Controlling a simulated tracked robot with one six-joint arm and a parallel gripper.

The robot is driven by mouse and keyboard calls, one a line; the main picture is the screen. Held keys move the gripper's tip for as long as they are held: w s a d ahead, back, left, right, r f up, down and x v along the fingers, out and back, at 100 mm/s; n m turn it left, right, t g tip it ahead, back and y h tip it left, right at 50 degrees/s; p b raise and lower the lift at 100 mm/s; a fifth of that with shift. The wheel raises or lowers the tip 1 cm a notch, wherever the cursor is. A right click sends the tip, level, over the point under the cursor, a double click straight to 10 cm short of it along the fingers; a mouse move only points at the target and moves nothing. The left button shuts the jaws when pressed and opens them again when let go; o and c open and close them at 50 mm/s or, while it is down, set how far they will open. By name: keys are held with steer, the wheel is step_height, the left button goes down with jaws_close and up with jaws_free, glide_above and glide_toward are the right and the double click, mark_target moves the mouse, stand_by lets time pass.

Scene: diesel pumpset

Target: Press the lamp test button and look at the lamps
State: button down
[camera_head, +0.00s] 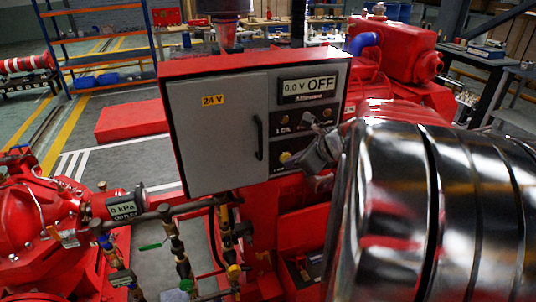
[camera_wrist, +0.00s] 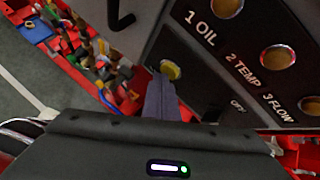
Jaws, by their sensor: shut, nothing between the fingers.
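The dark control panel (camera_head: 313,88) is on the right side of a red cabinet. A round yellow button (camera_wrist: 171,69) sits low on it and also shows in the head view (camera_head: 285,157); I cannot read its label. My gripper (camera_wrist: 161,88) is shut and empty, its fingertips overlapping the button's lower edge in the wrist view. I cannot tell whether they touch it. The lamps marked 1 OIL (camera_wrist: 227,7), 2 TEMP (camera_wrist: 277,58) and 3 FLOW (camera_wrist: 311,104) look dull amber, with no clear glow. My gripper hides part of the panel in the head view.
The display (camera_head: 308,86) reads 0.0 V OFF. A grey door (camera_head: 218,140) with a black handle (camera_head: 259,138) is left of the panel. A large shiny metal cylinder (camera_head: 440,210) fills the right foreground. Pipes and valves (camera_head: 175,245) stand below the cabinet.

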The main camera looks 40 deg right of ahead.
steer(key=shift+s, duration=0.15)
steer(key=shift+s+a, duration=0.25)
steer(key=shift+s, duration=0.4)
steer(key=shift+s, duration=0.1)
steer(key=s, duration=0.2)
steer(key=s+a, duration=0.1)
steer(key=s, duration=0.1)
steer(key=shift+s+a, duration=0.2)
steer(key=shift+s, duration=0.1)
stand_by(0.5)
stand_by(0.6)
